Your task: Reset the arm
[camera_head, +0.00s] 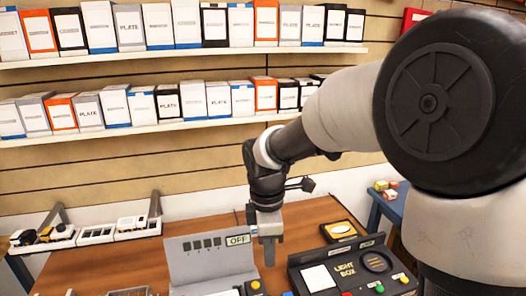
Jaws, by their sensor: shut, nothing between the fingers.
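My arm reaches in from the right, with its large round joint close to the camera. My gripper (268,250) hangs down above the wooden table, fingers pointing downward, shut with nothing visible held. In the picture it lies between a grey device with an OFF label (205,262) and a black light box (350,274). I cannot tell whether its tip touches anything.
Two wall shelves (185,52) hold rows of boxes behind the arm. White trays (95,235) with small items stand at the table's left back. A yellow-topped item (341,230) sits behind the light box. A blue table (384,203) with small boxes stands at right.

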